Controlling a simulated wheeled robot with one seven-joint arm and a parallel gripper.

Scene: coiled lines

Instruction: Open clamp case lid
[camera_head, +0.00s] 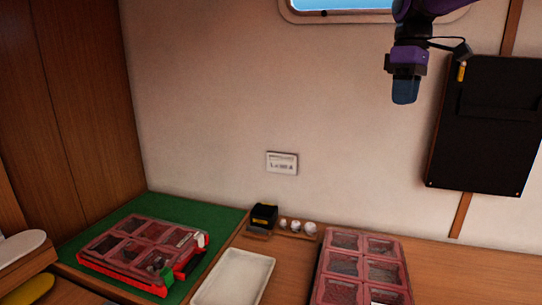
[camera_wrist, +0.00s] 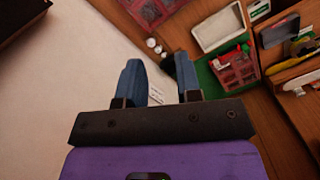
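A red case (camera_head: 142,247) with a see-through, divided lid lies on a green mat (camera_head: 165,207) at the left; its lid looks shut, and a red and green piece shows at its right side. A second reddish divided case (camera_head: 362,268) lies on the wooden counter at the right, its lid apparently shut too. I cannot tell which is the clamp case. Both show in the wrist view, the first (camera_wrist: 237,68) at the right, the second (camera_wrist: 150,9) at the top. My gripper (camera_wrist: 158,62) is open and empty. In the head view my gripper (camera_head: 405,92) hangs high, well above the counter.
A white tray (camera_head: 236,277) lies between the cases. A small black box (camera_head: 263,216) and several round white items (camera_head: 296,226) sit at the counter's back. A black panel (camera_head: 488,125) hangs on the wall at the right. Air around my gripper is clear.

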